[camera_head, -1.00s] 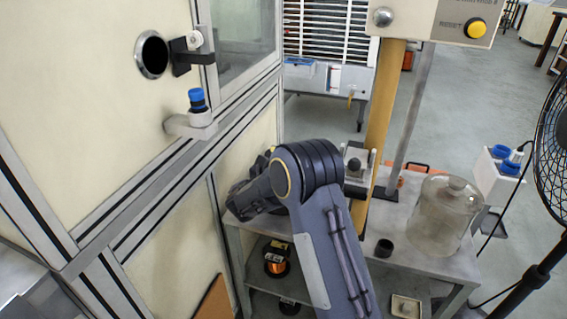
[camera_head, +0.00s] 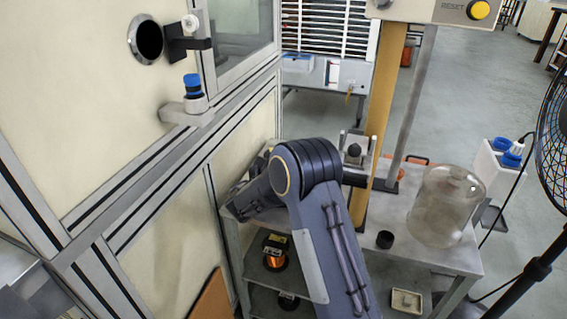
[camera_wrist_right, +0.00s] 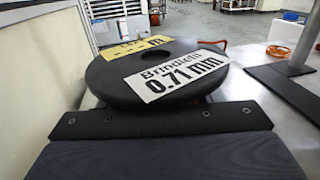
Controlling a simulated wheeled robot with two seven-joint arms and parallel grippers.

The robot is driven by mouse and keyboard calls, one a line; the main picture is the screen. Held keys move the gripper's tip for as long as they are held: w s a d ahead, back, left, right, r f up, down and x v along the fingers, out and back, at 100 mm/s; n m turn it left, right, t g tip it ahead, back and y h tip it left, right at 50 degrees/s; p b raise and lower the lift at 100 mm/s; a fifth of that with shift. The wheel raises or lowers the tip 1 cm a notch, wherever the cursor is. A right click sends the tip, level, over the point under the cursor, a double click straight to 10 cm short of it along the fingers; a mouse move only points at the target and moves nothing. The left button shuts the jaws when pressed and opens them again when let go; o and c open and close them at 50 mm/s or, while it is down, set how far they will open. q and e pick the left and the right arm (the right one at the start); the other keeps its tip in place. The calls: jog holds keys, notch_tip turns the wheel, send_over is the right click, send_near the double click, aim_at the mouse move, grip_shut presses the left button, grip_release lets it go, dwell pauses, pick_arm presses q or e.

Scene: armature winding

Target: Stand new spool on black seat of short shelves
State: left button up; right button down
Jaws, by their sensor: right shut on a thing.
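My right gripper (camera_head: 243,205) is at the end of the dark arm in the middle of the head view, over the left end of the metal shelf unit. In the right wrist view it is shut on a spool (camera_wrist_right: 108,76) with a round black flange. The flange bears a white label reading "0.71 mm" and a yellow label. In the head view my arm and gripper mostly hide this spool. A copper-wound spool (camera_head: 274,262) with a dark flange and a label sits on a lower shelf. I cannot clearly make out a free black seat. My left gripper is not in view.
A cream cabinet (camera_head: 110,110) with a blue-capped fitting (camera_head: 193,88) closes off the left. A black fan (camera_head: 556,140) stands at the right edge.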

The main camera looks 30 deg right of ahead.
jog(key=shift+f+b, duration=0.3)
